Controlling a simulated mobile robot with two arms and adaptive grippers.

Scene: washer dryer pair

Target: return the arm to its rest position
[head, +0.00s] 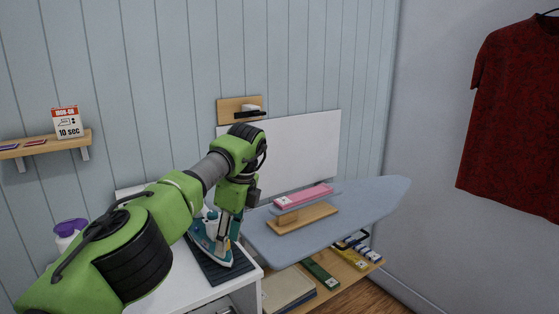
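My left arm (215,168) reaches in from the lower left and bends down over the white cabinet. My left gripper (232,222) points downward at a white and teal iron (210,245), overlapping it in the head view. The iron stands on a dark mat (225,272) on the cabinet top. The fingertips are mixed in with the iron's outline, so I cannot tell whether they are open, shut or touching it. My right gripper is not in view.
A blue-grey ironing board (370,200) extends right, with a small wooden stand (300,218) and a pink item (303,196) on it. A purple-capped container (72,228) is behind my arm. A wall shelf (45,145) is at left. A red shirt (515,115) hangs at right.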

